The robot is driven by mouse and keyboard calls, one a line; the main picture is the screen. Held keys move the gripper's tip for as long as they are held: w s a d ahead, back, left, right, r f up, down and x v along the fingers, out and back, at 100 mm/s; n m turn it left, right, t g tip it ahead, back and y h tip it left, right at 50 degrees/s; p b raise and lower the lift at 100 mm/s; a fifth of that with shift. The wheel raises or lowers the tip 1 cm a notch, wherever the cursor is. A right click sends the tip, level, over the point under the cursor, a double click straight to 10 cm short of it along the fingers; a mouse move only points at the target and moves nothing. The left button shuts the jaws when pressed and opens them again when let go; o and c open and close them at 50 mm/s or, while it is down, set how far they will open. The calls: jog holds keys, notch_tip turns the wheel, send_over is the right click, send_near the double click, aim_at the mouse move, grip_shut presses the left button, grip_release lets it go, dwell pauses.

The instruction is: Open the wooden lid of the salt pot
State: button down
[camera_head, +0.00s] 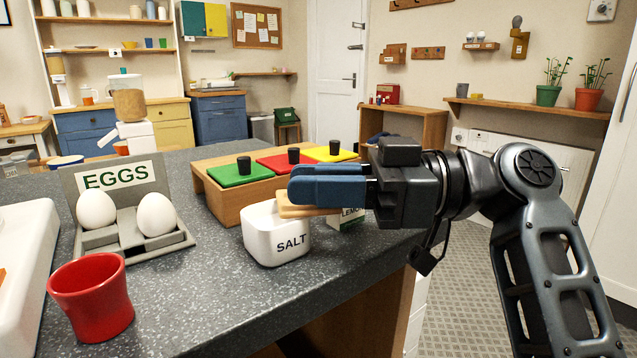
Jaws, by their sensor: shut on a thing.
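The salt pot (277,240) is a white, rounded square pot marked SALT, standing near the counter's edge. Its wooden lid (297,207) is a pale board at the back right of the pot's mouth, partly hidden under my gripper. The left part of the mouth looks uncovered. My gripper (300,189), with blue fingers, reaches in from the right just above the pot and is shut on the lid. The fingers hide the exact grip and the lid's far side, so I cannot tell its full angle.
A box marked LEMON (348,219) stands close behind the pot, partly under my gripper. A wooden box with green, red and yellow lids (232,201) is behind. An egg holder (173,244) and a red cup (92,298) stand left. Bare counter (190,300) lies in front.

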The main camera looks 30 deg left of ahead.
jog(key=c, duration=1.1)
grip_release()
jog(key=shift+p+v, duration=0.4)
jog(key=shift+v, duration=3.5)
jog(key=shift+c, duration=0.2)
